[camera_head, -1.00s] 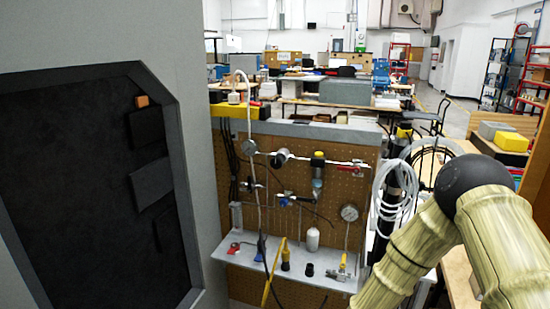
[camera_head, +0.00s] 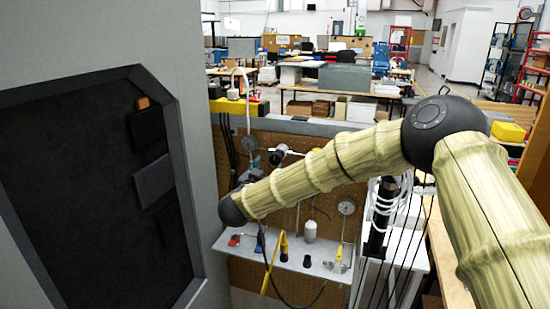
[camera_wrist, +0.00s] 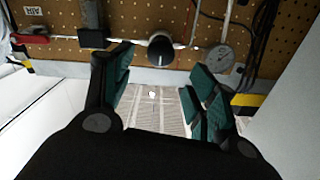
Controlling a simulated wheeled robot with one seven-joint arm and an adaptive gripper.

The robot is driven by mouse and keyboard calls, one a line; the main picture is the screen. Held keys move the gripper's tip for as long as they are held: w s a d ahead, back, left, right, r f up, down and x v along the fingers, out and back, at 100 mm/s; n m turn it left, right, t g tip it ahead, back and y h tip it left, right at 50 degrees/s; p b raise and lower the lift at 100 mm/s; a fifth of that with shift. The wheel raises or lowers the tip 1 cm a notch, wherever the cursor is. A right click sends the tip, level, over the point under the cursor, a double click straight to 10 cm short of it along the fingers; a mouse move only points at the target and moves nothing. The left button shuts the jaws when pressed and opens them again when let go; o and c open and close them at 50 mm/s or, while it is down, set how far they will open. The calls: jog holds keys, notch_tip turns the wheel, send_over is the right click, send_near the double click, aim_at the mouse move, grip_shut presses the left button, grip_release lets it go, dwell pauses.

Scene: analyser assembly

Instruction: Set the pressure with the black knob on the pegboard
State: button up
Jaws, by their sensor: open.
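The pegboard (camera_head: 222,160) stands ahead, carrying pipes and gauges. A dark round knob (camera_head: 279,151) shows on its upper pipe, just above my arm. In the wrist view, what looks like the same black knob (camera_wrist: 160,48) faces the camera, with a gauge (camera_wrist: 213,58) to its right. My gripper (camera_wrist: 161,64) is open and empty, its green-padded fingers spread wide. The knob appears beyond the fingertips and roughly between them, apart from both.
A shelf (camera_head: 318,266) below holds a white bottle (camera_head: 310,231), a yellow-handled tool (camera_head: 273,262) and small fittings. A large grey panel (camera_head: 205,60) stands close on the left. White coiled hose (camera_head: 392,205) hangs on the right. Black cables cross the wrist view's right side.

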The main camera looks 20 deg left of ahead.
aim_at(275, 160)
jog(key=w+p, duration=0.2)
jog(key=w, duration=0.6)
jog(key=shift+d+p, duration=0.15)
jog(key=shift+p, duration=0.25)
jog(key=shift+f, duration=0.1)
jog(key=c, duration=1)
